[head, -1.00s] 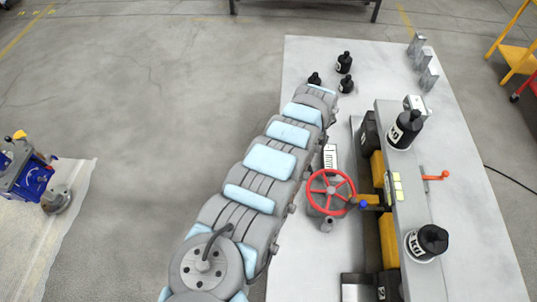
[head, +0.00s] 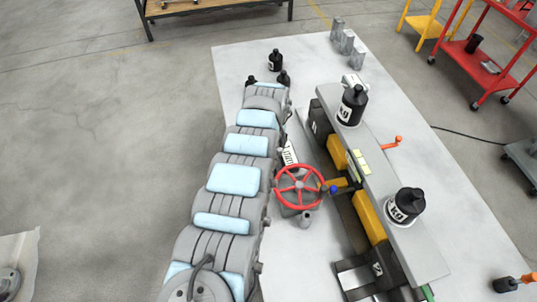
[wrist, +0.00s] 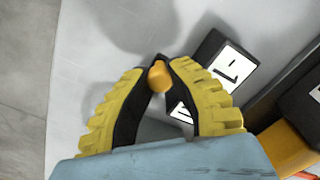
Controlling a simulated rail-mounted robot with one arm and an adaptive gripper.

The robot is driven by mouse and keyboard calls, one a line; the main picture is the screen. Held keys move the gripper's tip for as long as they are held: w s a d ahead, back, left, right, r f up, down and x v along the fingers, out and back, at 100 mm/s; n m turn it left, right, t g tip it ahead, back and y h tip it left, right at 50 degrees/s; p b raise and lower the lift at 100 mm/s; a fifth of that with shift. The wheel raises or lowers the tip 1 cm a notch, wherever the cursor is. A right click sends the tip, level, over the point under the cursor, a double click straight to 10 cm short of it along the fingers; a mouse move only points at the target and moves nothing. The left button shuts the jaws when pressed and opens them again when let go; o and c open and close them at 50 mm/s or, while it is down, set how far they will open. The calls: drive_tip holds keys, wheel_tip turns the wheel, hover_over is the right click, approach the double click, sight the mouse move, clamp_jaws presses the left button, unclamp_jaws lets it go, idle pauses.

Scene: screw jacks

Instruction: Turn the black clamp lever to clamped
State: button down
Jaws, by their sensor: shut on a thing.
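In the wrist view my gripper (wrist: 160,82) has its yellow fingers with black pads closed at the tips around a small orange knob (wrist: 160,75). A dark edge shows just beyond the knob. The black clamp lever cannot be made out clearly; whether the knob belongs to it I cannot tell.
A long grey beam (head: 375,165) carries two black weights (head: 351,104) (head: 404,206). An orange-handled crank (head: 391,142) sticks out on its right. The right side of the table (head: 455,215) is mostly clear.

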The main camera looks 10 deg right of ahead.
drive_tip(key=c, duration=0.9)
unclamp_jaws()
drive_tip(key=shift+d, duration=0.1)
drive_tip(key=shift+r, duration=0.1)
wheel_tip(320, 180, up, 12)
drive_tip(key=shift+f, duration=0.15)
